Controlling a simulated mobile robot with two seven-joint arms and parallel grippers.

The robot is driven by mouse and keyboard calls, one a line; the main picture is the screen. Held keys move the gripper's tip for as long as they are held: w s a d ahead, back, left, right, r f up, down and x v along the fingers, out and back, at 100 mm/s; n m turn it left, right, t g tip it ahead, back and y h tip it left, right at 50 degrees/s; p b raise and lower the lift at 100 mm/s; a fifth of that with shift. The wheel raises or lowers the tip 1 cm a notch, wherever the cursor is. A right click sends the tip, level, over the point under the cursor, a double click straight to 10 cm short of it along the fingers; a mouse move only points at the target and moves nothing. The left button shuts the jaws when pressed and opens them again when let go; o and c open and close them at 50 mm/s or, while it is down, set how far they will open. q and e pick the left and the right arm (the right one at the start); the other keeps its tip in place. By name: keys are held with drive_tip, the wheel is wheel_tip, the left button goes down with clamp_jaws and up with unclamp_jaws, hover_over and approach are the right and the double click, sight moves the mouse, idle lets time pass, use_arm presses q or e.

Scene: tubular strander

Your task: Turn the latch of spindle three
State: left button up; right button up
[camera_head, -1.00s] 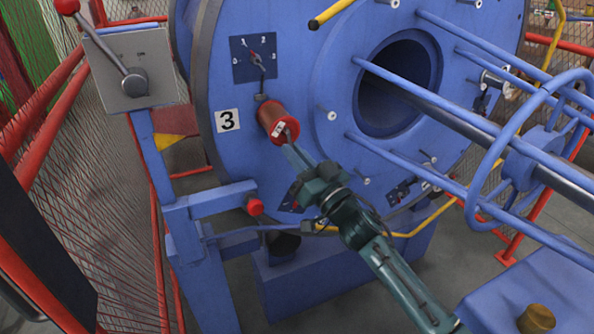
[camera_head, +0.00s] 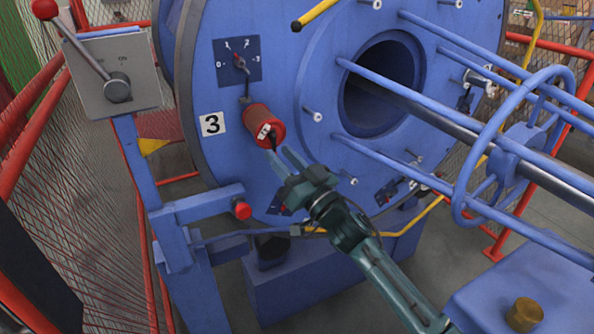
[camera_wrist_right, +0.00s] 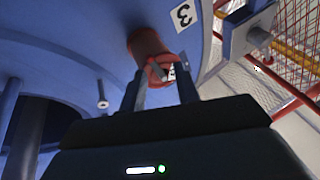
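Spindle three carries a red bobbin (camera_head: 263,124) beside the white number 3 plate (camera_head: 213,123) on the blue disc. A small dark latch (camera_head: 272,139) shows on the bobbin's front end, next to a white mark. My right gripper (camera_head: 281,156) is just in front of and below that end. Its two fingers are spread and nothing is held. In the right wrist view the bobbin (camera_wrist_right: 150,50) lies beyond and between the open fingertips (camera_wrist_right: 160,82); the latch's exact angle is hard to tell there. My left gripper is not in view.
A dial plate (camera_head: 237,61) sits above the bobbin. A lever box (camera_head: 117,78) stands at the left. A blue frame with a red button (camera_head: 241,210) is below. Long blue rods (camera_head: 440,115) and a curved guard (camera_head: 470,170) cross the right side.

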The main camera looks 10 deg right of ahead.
drive_tip(key=p+v, duration=0.1)
drive_tip(key=v, duration=1.1)
drive_tip(key=shift+s+d, duration=0.15)
drive_tip(key=shift+s, duration=0.2)
drive_tip(key=shift+f, duration=0.15)
